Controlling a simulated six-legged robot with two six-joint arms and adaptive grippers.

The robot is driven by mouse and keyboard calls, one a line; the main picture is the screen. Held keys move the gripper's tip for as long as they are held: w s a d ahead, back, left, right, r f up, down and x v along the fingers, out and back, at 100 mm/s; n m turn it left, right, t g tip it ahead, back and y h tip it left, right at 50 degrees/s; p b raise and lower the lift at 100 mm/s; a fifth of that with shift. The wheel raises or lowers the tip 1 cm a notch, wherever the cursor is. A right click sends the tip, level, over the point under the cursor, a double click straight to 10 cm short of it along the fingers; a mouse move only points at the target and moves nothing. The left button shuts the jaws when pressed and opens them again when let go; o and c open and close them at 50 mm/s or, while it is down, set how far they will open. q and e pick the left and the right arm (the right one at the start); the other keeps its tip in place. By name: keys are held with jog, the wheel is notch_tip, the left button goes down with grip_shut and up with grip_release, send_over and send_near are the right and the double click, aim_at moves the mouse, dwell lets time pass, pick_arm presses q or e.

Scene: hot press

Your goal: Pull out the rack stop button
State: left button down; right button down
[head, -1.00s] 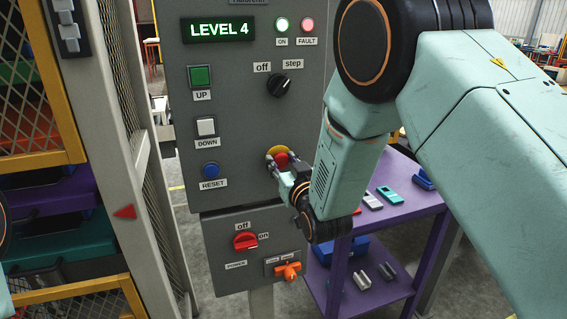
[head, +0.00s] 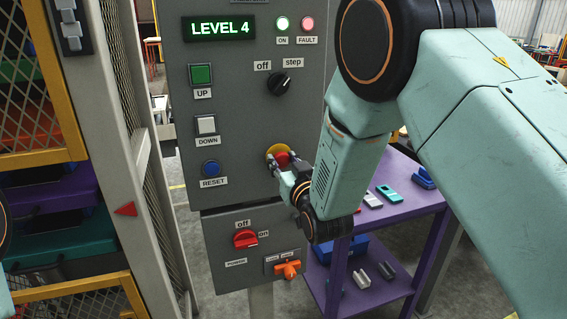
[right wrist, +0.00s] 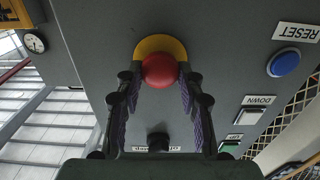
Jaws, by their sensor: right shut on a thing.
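The rack stop button is a red mushroom button (head: 282,160) on a yellow round base (head: 276,150), on the grey control panel (head: 240,120). My right gripper (head: 281,163) is at the button, reaching in from the lower right. In the right wrist view the red button (right wrist: 160,70) sits between the two fingertips of my right gripper (right wrist: 160,76), which touch its sides. The gripper is shut on it. The yellow base (right wrist: 160,47) shows behind it. My left gripper is not in view; only a sliver of my arm shows at the left edge.
A blue RESET button (head: 211,168) and a white DOWN button (head: 206,125) are left of the stop button. A step switch (head: 279,84) is above it. A red power switch (head: 245,239) and orange switch (head: 288,270) are below. A purple table (head: 400,213) stands behind my right arm.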

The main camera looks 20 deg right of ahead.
jog(key=shift+s, duration=0.25)
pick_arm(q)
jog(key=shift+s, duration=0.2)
pick_arm(e)
jog(key=shift+f, duration=0.15)
jog(key=c, duration=1.2)
grip_release()
jog(key=shift+s, duration=0.1)
jog(key=shift+o, duration=1.4)
jog(key=shift+s+r, duration=0.1)
jog(key=shift+r, duration=0.1)
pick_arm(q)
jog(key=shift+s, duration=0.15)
pick_arm(e)
jog(key=shift+o, duration=0.3)
jog(key=shift+w+f, duration=0.1)
jog(key=shift+w, duration=0.15)
